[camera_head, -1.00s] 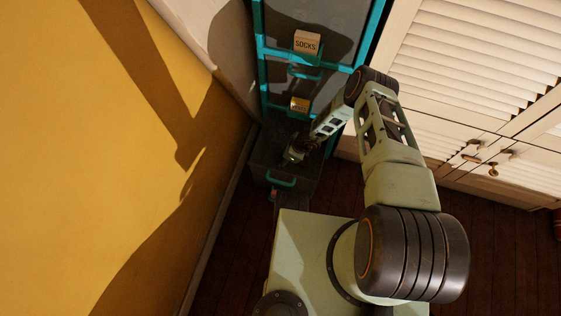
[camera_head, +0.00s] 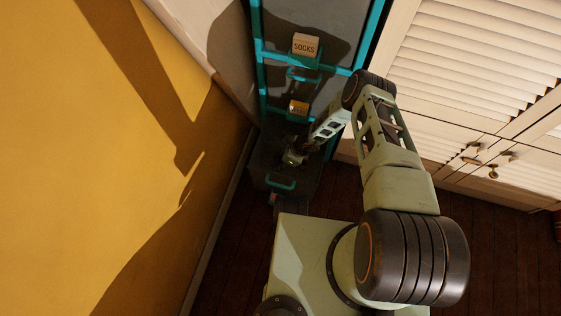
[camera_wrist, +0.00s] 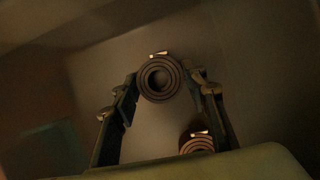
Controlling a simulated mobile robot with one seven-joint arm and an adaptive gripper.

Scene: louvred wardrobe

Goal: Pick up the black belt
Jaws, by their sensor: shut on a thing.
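In the wrist view, a dark rolled belt (camera_wrist: 160,81) with a pale metal buckle sits between the two fingertips of my gripper (camera_wrist: 163,92). The fingers are shut on it from both sides. The dim, warm light makes its black look brownish. A second rolled belt (camera_wrist: 197,146), more orange-brown and with its own buckle, lies lower right by the right finger and is partly hidden by my gripper's body. In the head view, my gripper (camera_head: 294,157) is down inside the open bottom drawer (camera_head: 262,176); the belts cannot be made out there.
The drawer has a teal handle (camera_head: 280,184) and sits in a teal-framed dresser. A SOCKS label (camera_head: 305,45) and another label (camera_head: 298,108) mark upper drawers. A yellow wall (camera_head: 100,150) is close on the left, a louvred wardrobe (camera_head: 470,80) on the right.

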